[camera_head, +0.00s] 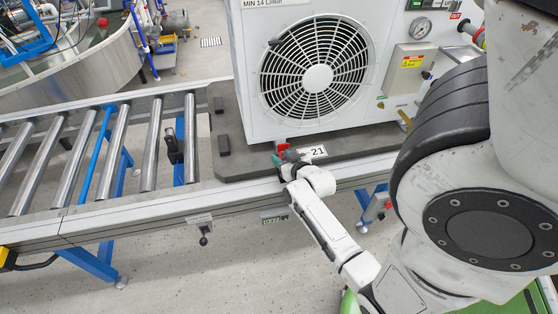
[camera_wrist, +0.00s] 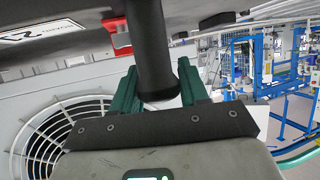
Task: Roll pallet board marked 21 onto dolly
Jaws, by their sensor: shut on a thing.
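The dark grey pallet board (camera_head: 235,163) carries a white label reading 21 and lies level with the roller conveyor. A large white unit with a round fan (camera_head: 268,110) stands upright on it. My gripper (camera_head: 281,160) is at the board's front edge, beside the label. In the wrist view, my gripper's green fingers (camera_wrist: 160,88) are shut around a dark round post (camera_wrist: 150,45) at the board's edge. A red part (camera_wrist: 117,35) sits next to the post. I cannot make out the dolly with certainty.
A metal rail (camera_head: 130,215) runs along the front, with a small knob (camera_head: 204,240) hanging below. Blue legs stand underneath. The grey floor (camera_head: 190,285) in front is open.

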